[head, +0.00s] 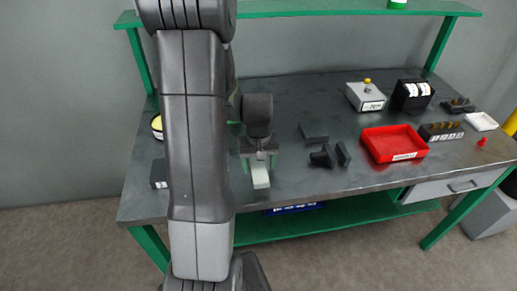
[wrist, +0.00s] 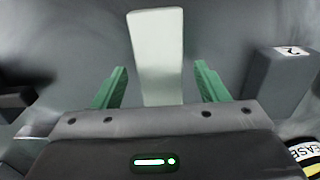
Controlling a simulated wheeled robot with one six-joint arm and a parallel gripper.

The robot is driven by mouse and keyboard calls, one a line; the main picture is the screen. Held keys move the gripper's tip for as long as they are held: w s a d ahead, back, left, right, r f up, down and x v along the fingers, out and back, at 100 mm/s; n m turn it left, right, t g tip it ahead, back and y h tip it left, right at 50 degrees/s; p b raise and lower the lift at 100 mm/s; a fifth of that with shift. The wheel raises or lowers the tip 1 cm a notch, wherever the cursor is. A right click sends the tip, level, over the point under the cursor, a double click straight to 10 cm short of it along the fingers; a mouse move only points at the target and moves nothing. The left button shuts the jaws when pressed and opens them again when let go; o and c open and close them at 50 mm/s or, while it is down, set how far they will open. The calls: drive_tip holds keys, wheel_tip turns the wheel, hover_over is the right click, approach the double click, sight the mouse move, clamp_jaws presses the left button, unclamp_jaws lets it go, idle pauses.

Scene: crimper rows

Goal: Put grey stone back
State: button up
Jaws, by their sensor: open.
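A pale grey, long block, which looks like the grey stone (head: 261,176), lies on the dark bench top (head: 210,205) near its front edge. In the wrist view the stone (wrist: 157,50) runs away from the gripper, its near end between the two green fingers. My gripper (head: 259,164) is open over the stone, with a gap on each side of it in the wrist view (wrist: 160,82). The near end of the stone is hidden behind the gripper body there. I cannot tell the height of the fingers above the bench.
A dark block marked 2 (wrist: 285,75) stands beside the stone. Black clamp-like parts (head: 322,157), a dark flat block (head: 314,133) and a red tray (head: 394,145) lie to the right. A yellow-topped tin (head: 157,125) is at left, partly behind my arm.

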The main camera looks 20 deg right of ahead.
sight(259, 169)
wheel_tip(259, 169, up, 11)
drive_tip(key=shift+r, duration=0.15)
